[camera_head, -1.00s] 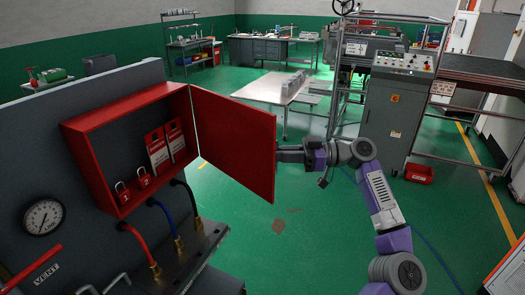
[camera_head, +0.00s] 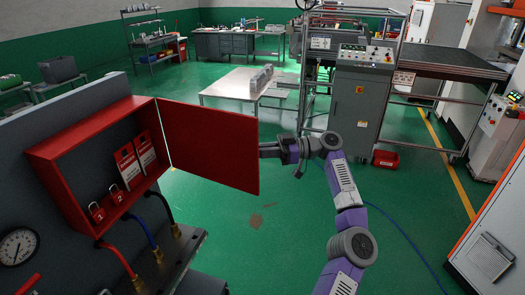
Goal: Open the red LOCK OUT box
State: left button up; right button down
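The red lockout box (camera_head: 68,147) is mounted on a grey panel at the left. Its red door (camera_head: 212,146) stands wide open, swung out to the right. Inside are red-and-white tags (camera_head: 128,165) and two red padlocks (camera_head: 97,211). My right gripper (camera_head: 262,150) is at the door's free right edge, with its fingertips at or behind that edge. Whether the fingers grip the door cannot be seen. My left gripper is not in view.
A pressure gauge (camera_head: 17,246) and red, blue and black hoses (camera_head: 140,230) sit below the box. A low table (camera_head: 238,84) and a grey control cabinet (camera_head: 357,97) stand farther back. The green floor right of the door is open.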

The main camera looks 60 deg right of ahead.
jog(key=c, duration=1.6)
grip_release()
jog(key=shift+w+a+r, duration=0.2)
jog(key=shift+w, duration=0.05)
jog(key=o, duration=0.4)
jog(key=shift+w+a+f, duration=0.1)
jog(key=shift+w+a, duration=0.05)
jog(key=shift+w, duration=0.35)
pick_arm(q)
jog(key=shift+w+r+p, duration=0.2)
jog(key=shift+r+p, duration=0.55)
jog(key=shift+p, duration=0.05)
pick_arm(e)
jog(key=shift+o, duration=0.2)
jog(key=v, duration=0.8)
jog(key=shift+s, duration=0.2)
